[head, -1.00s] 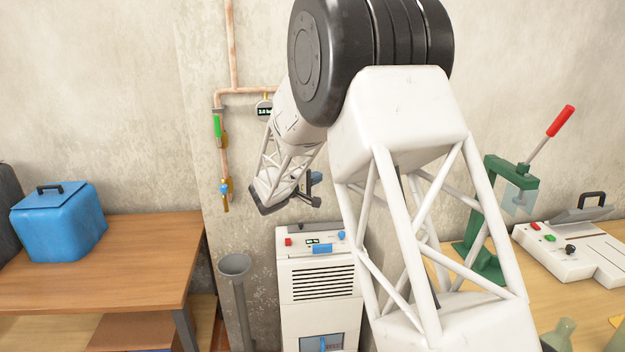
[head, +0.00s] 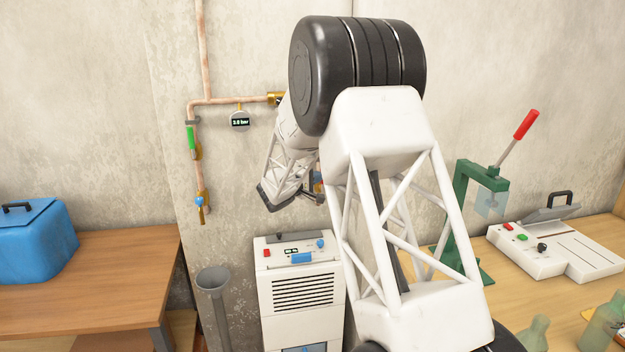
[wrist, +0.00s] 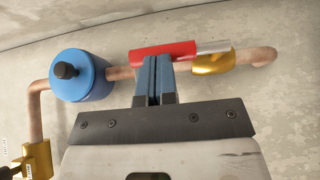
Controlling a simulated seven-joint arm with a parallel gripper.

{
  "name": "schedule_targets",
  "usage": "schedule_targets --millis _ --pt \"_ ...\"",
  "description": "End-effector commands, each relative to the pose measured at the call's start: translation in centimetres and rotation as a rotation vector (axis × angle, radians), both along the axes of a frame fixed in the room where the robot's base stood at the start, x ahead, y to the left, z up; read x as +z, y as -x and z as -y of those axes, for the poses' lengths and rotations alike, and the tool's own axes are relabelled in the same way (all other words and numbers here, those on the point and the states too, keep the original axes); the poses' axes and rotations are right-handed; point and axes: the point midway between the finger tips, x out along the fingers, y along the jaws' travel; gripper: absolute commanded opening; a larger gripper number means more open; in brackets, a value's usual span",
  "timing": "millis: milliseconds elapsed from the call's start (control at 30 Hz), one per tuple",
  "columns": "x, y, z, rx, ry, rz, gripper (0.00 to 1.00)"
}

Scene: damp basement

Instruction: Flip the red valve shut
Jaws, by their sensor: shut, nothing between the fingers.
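The red valve shows in the wrist view as a red lever handle (wrist: 165,52) with a bare silver end (wrist: 213,46). The handle lies roughly along the copper pipe, beside a brass valve body (wrist: 213,63). My gripper (wrist: 160,62) is shut, its blue fingers together and empty. Its fingertips overlap the lower edge of the red handle in the picture; I cannot tell whether they touch it. In the head view my gripper (head: 314,193) is near the wall, and my arm hides most of the red valve.
A blue cylinder with a black knob (wrist: 83,75) sits on the pipe, left of the fingers. A green-handled valve (head: 191,138) and a gauge (head: 240,121) are on pipework further left. A white cabinet unit (head: 300,295) stands below. A green press (head: 465,210) stands on the right bench.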

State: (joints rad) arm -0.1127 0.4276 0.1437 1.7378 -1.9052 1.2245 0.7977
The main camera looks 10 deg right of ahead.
Motion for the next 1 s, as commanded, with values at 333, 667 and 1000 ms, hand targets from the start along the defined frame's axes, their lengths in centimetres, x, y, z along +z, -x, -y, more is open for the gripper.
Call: schedule_targets --millis 333,667,1000 --pt "0.0 0.0 0.02 0.0 -0.001 0.0 0.0" --pt "0.11 0.0 0.34 0.0 -0.049 0.0 0.0" --pt "0.37 0.03 0.78 -0.001 -0.11 0.001 0.0"
